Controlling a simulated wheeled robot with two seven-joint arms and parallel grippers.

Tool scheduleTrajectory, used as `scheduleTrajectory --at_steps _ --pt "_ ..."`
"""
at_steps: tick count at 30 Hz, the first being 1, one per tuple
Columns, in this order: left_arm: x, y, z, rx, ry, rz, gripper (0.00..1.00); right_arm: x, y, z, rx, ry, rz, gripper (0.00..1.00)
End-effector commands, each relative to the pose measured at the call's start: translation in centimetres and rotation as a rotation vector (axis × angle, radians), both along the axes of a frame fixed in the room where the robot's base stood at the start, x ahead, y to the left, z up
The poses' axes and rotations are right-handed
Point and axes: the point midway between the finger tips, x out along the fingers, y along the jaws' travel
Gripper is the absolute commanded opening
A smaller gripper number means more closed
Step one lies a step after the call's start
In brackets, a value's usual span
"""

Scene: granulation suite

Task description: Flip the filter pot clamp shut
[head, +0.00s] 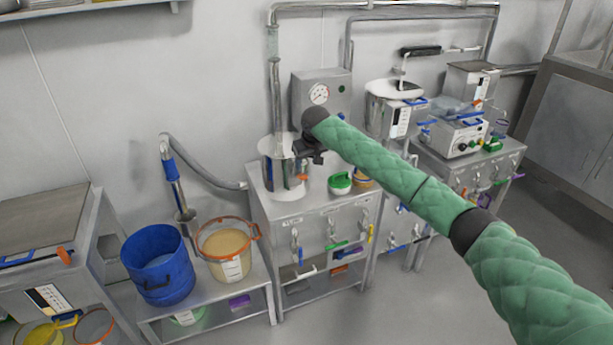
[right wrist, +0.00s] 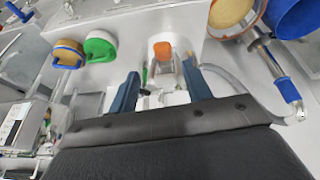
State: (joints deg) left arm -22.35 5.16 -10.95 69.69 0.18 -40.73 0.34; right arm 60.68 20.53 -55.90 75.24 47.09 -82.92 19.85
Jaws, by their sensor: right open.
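The filter pot (head: 273,172) is a steel cylinder on top of the steel cabinet, below a vertical pipe, in the head view. An orange-tipped clamp lever (head: 303,177) shows at its right side. My right gripper (head: 309,156) is beside the pot, partly in front of it. In the right wrist view my right gripper (right wrist: 161,88) is open, with its two blue-grey fingers apart and nothing held. The orange clamp tip (right wrist: 162,50) appears between and beyond the fingers. I cannot tell whether they touch it. The clamp's hinge is not clear. My left gripper is out of view.
A green-lidded jar (head: 340,184) stands close right of the pot on the cabinet top (head: 313,202). A gauge box (head: 321,96) stands behind. A blue bucket (head: 158,266) and an orange-rimmed tub (head: 228,250) stand on a lower bench at left. Floor in front is clear.

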Motion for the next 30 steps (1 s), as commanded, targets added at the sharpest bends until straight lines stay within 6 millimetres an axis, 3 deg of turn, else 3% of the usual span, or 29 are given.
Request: scheduleTrajectory --at_steps 7,14,30 --pt "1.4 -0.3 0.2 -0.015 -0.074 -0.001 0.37 0.0 0.4 0.1 0.039 0.004 -0.047 0.49" --pt "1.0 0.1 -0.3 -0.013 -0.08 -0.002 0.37 0.4 0.5 -0.7 0.045 0.007 -0.068 0.49" --pt "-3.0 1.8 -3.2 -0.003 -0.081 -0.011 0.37 2.7 1.2 -6.5 0.044 0.006 -0.067 0.49"
